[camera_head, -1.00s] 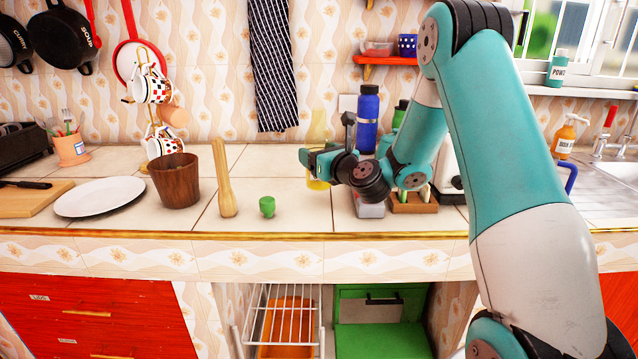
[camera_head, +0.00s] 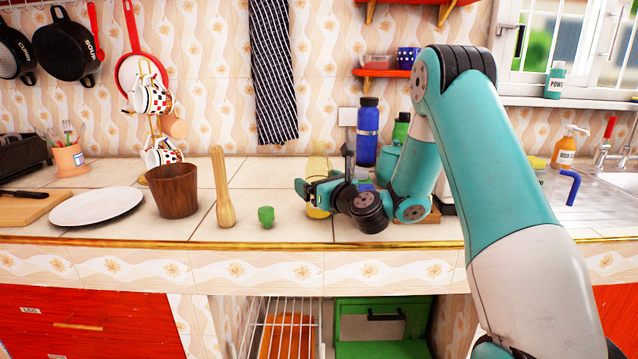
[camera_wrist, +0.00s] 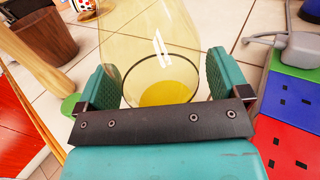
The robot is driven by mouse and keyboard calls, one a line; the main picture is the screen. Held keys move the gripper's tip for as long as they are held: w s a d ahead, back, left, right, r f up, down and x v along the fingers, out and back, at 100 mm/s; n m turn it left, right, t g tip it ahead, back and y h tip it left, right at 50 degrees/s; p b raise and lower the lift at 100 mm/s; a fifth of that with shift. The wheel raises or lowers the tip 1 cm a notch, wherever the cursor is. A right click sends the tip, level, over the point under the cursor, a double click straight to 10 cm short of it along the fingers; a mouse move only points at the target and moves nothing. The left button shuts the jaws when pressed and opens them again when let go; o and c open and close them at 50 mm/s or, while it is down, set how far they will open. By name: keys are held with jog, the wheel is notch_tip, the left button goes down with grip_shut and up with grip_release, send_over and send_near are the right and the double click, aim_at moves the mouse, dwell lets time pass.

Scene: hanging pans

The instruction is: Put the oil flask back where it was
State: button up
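The oil flask (camera_head: 318,165) is clear yellowish glass with a narrow upper part and yellow oil low inside. It is upright over the counter, right of a small green cup-shaped piece (camera_head: 266,216). My gripper (camera_head: 318,192) is around its lower part from the right side.
A wooden pestle (camera_head: 223,190) and wooden mortar (camera_head: 175,190) stand left of the green piece. A blue bottle (camera_head: 367,135) stands behind my arm. A red, blue and green socket block (camera_wrist: 290,115) lies close right of my gripper. Tiles in front of the mortar are clear.

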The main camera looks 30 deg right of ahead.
jog(key=shift+s+r, duration=0.1)
jog(key=s+b, duration=0.8)
jog(key=s, duration=0.3)
jog(key=shift+s, duration=0.45)
jog(key=s+a+f+n+g+y, duration=0.1)
jog(key=s+a+n+g+y, duration=0.15)
jog(key=a+n, duration=0.55)
jog(key=s+a+f+n+g+y, duration=0.15)
jog(key=a+n+g+y, duration=0.25)
jog(key=a+n, duration=0.4)
jog(key=s+a+n+g+y, duration=0.3)
jog(key=a+n, duration=0.4)
jog(key=a, duration=0.1)
jog(key=s+a+f+n+g+h, duration=0.2)
jog(key=s+n+g+h, duration=0.3)
jog(key=s+n, duration=1.2)
jog(key=f+n+g, duration=0.1)
jog(key=n+g, duration=0.2)
